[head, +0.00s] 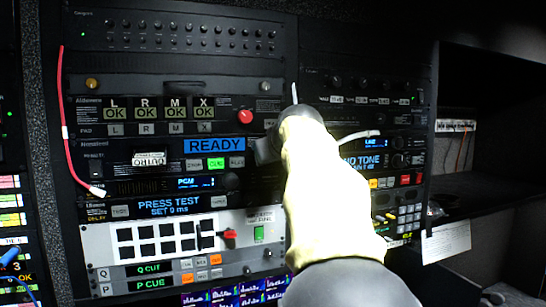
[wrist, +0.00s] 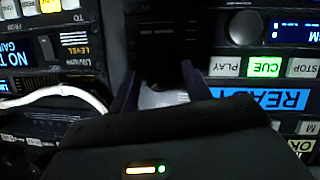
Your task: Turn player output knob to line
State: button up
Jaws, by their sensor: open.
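A dark round knob (head: 229,181) sits right of a small blue display reading PGM (head: 197,182), below the READY player panel (head: 214,146). In the upside-down wrist view the knob (wrist: 243,27) is clear, beside its display. No label naming it is readable. My gripper (head: 265,150) is at the right end of the READY panel, above and right of this knob. In the wrist view my gripper (wrist: 160,85) has its two dark fingers apart, with a pale surface showing between them. The knob lies outside the fingers. My arm hides part of the rack.
A white cable (head: 358,136) loops out right of my arm, close to the gripper in the wrist view (wrist: 62,90). A red cable (head: 65,125) hangs at left. A red knob (head: 245,116) is above the READY panel. A dark shelf (head: 480,220) stands at right.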

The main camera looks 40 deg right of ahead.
jog(key=shift+s, duration=0.1)
jog(key=b+v, duration=0.4)
jog(key=v, duration=1.3)
jog(key=shift+b, duration=0.4)
jog(key=shift+s, duration=0.1)
